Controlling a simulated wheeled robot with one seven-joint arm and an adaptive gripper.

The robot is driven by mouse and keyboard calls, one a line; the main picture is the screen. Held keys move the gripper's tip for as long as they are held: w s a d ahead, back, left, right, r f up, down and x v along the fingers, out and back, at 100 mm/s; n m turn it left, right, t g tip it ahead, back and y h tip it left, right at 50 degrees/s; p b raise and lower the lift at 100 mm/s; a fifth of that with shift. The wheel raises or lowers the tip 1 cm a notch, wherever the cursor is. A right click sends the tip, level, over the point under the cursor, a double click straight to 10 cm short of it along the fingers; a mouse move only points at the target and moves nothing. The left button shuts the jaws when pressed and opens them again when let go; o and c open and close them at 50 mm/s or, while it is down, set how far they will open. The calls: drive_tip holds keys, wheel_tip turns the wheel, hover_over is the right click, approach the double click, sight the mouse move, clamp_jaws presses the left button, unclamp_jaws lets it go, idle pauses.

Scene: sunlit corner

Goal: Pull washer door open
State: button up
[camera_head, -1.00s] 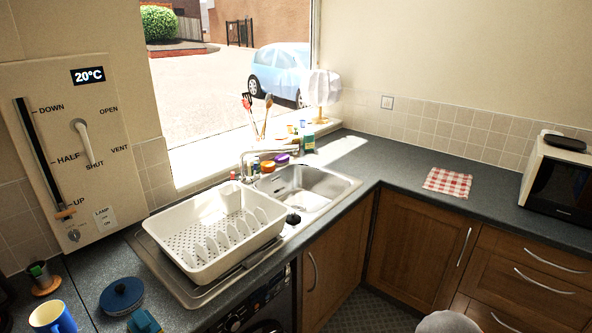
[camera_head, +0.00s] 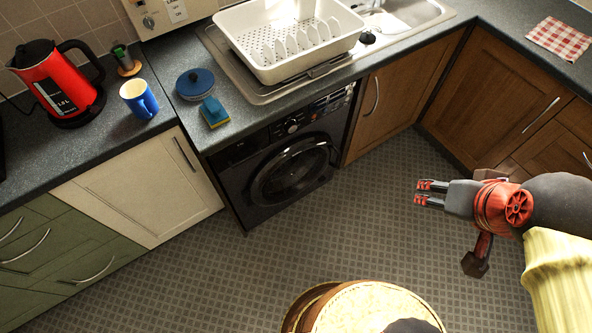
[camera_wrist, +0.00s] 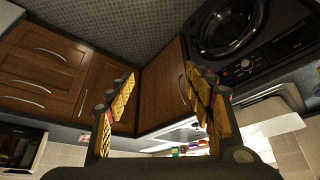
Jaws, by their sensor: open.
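The black washer (camera_head: 280,160) stands under the counter in the head view, between a cream cabinet and a wooden one. Its round door (camera_head: 290,172) looks shut, with a dark glass middle and a dark ring around it. In the wrist view the washer door (camera_wrist: 224,27) is at the upper right, upside down, beside the control panel (camera_wrist: 268,60). My gripper (camera_head: 420,192) is open and empty, over the floor to the right of the washer and well apart from it. In the wrist view its two fingers (camera_wrist: 162,110) stand wide apart with nothing between them.
The tiled floor (camera_head: 240,265) before the washer is clear. A round wooden-rimmed top (camera_head: 365,308) is at the bottom. Wooden cabinets (camera_head: 400,92) are at right.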

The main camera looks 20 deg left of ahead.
drive_tip(key=shift+c, duration=0.8)
